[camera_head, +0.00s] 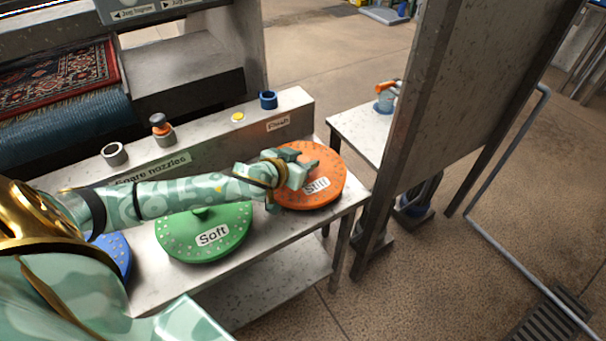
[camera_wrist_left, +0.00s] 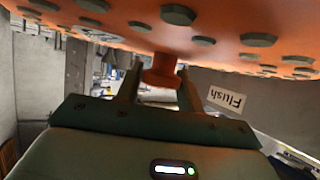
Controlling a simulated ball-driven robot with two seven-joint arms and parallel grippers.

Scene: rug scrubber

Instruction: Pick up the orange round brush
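The orange round brush (camera_head: 325,188), labelled "Stiff", lies flat on the right end of the grey bench. In the left wrist view its bolted top face (camera_wrist_left: 225,30) fills the upper part, upside down, with its central knob (camera_wrist_left: 161,70). My left gripper (camera_head: 305,170) is over the brush's left half, hiding the knob in the head view. In the left wrist view its fingers (camera_wrist_left: 160,92) are apart, one on either side of the knob tip, with no clear grip on it. My right gripper is not in view.
A green brush (camera_head: 205,238) labelled "Soft" lies left of the orange one, and part of a blue brush (camera_head: 119,254) shows farther left. The raised ledge (camera_head: 215,130) behind holds a blue ring (camera_head: 268,99). A tall grey panel (camera_head: 455,100) stands to the right.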

